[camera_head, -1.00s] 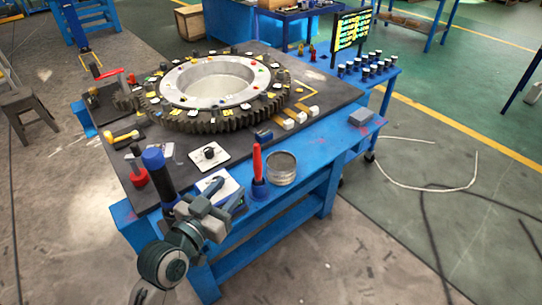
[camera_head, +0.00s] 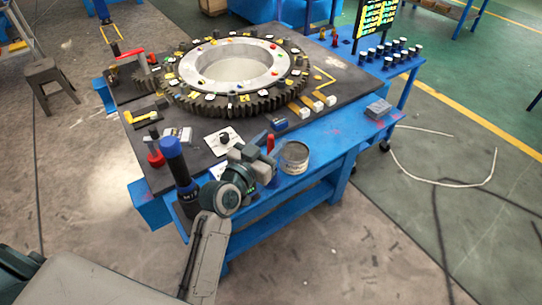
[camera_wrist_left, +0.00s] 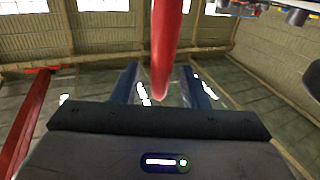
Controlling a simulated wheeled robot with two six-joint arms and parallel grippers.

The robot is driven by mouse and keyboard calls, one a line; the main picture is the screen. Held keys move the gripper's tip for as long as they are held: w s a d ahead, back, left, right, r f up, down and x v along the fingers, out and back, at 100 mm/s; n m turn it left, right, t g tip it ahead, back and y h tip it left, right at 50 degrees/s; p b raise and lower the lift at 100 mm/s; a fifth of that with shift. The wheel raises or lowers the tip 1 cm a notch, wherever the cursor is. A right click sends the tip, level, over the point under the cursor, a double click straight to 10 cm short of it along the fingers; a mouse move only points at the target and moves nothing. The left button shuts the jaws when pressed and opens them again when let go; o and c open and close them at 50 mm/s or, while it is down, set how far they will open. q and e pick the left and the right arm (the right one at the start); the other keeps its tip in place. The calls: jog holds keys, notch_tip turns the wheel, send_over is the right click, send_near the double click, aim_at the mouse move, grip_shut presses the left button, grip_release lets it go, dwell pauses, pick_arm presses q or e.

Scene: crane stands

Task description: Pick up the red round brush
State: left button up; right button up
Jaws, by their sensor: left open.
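The red round brush (camera_head: 270,143) stands upright near the front edge of the blue workbench (camera_head: 328,145). In the head view only its red upper part shows; my left gripper hides its lower part. My left gripper (camera_head: 260,158) is right at the brush, low over the bench front. In the left wrist view the red brush handle (camera_wrist_left: 168,45) comes down between the two spread fingers (camera_wrist_left: 160,88). The gripper is open; I cannot tell whether a finger touches the brush. My right gripper does not show.
A round metal tin (camera_head: 294,157) stands just right of the brush. A dark cylinder with a blue cap (camera_head: 173,150) stands to the left, close to my left arm. A white card with a black knob (camera_head: 223,139) lies behind. A large gear ring (camera_head: 237,101) fills the bench middle.

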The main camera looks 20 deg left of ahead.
pick_arm(q)
jog(key=shift+w+d, duration=0.1)
jog(key=shift+w, duration=0.25)
grip_shut()
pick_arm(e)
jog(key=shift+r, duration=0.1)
pick_arm(q)
jog(key=shift+s, duration=0.1)
